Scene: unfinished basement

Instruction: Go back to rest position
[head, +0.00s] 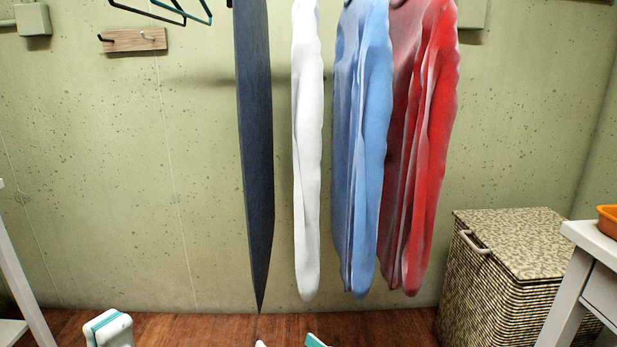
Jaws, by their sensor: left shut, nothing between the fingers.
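My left gripper (108,328) is at the bottom left of the head view. It shows as a white block with a teal band, its fingers together and nothing between them. It is in front of the wooden floor and apart from the clothes and furniture. At the bottom edge, left of the middle, the tips of my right gripper (290,343) just show: a white tip and a teal-faced tip with a gap between them. The rest of it is cut off by the frame, and I see nothing held there.
A dark blue garment (256,150), a white shirt (306,150), a blue shirt (362,150) and a red shirt (425,150) hang ahead. A wicker hamper (510,245) and a white table (590,240) with an orange bowl (608,222) stand right. White furniture (22,285) stands left.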

